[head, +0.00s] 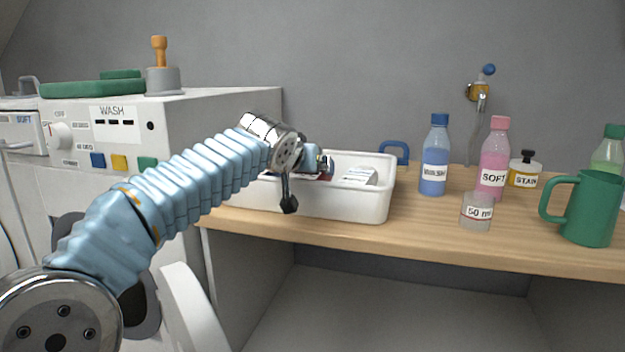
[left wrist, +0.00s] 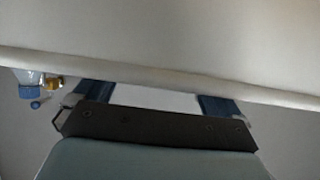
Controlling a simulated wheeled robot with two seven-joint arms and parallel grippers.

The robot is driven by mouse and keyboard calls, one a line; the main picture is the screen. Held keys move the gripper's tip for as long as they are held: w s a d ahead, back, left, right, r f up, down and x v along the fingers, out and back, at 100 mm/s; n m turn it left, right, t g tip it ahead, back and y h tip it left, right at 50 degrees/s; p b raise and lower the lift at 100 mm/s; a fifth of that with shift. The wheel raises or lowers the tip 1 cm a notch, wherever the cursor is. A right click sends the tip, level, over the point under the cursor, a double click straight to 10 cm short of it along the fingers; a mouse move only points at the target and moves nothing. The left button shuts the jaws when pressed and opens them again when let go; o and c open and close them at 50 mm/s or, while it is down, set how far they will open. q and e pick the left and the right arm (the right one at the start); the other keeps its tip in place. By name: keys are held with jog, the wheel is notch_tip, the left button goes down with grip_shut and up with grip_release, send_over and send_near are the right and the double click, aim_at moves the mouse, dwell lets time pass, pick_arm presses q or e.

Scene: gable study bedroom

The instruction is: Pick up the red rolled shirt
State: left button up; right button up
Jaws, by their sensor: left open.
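My left arm reaches in from the left, and its left gripper (head: 322,164) is at the white bin (head: 345,208) on the wooden counter. The left wrist view shows the two dark blue fingers (left wrist: 150,98) spread apart, with a pale surface between and beyond them and nothing clearly gripped. A small dark red patch (head: 326,174) shows beside the fingers inside the bin. It may be part of the red rolled shirt, but the arm and bin wall hide most of it. A white labelled item (head: 358,176) lies in the bin to its right. My right gripper is not in view.
Right of the bin stand a blue WASH bottle (head: 434,172), a pink SOFT bottle (head: 494,165), a STAIN jar (head: 523,174), a 50 ml cup (head: 477,212) and a green mug (head: 590,210). A white washer (head: 195,120) stands left. Open space lies under the counter (head: 450,233).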

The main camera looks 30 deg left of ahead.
pick_arm(q)
jog(key=p+x, duration=0.1)
jog(key=x, duration=0.4)
jog(key=shift+w+a+f, duration=0.1)
jog(key=shift+a+f, duration=0.05)
jog(key=shift+c, duration=0.2)
jog(key=c, duration=1)
jog(key=shift+c, duration=0.7)
